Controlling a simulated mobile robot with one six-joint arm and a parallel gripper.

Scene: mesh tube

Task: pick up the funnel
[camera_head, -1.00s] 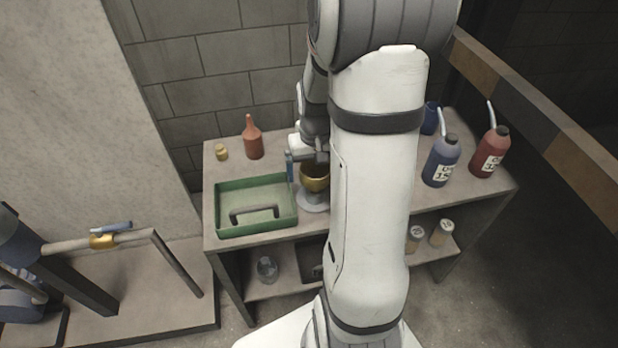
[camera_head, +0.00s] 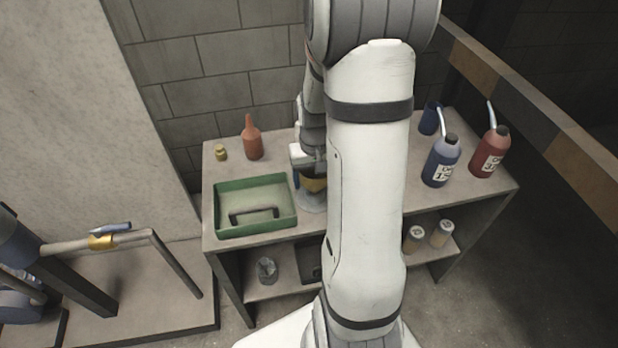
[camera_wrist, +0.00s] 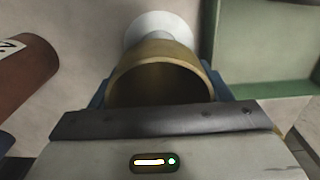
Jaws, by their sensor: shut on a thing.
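The funnel (camera_wrist: 158,50) is brass-coloured with a wide round mouth, seen in the wrist view just beyond my gripper's front edge. In the head view only a golden part of the funnel (camera_head: 313,185) shows under my wrist. My gripper (camera_head: 310,176) is shut on the funnel, with blue fingers on both sides of it in the wrist view. A pale round stand (camera_head: 312,201) is below the funnel; it also shows beyond it in the wrist view (camera_wrist: 158,24). Whether the funnel still touches the stand is hidden.
A green tray (camera_head: 217,209) stands close left of the funnel. An orange-red bottle (camera_head: 253,142) and small yellow item (camera_head: 220,153) are behind it. Blue (camera_head: 441,163) and red (camera_head: 488,157) jugs stand at the right. A reddish-brown labelled container (camera_wrist: 25,80) shows in the wrist view.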

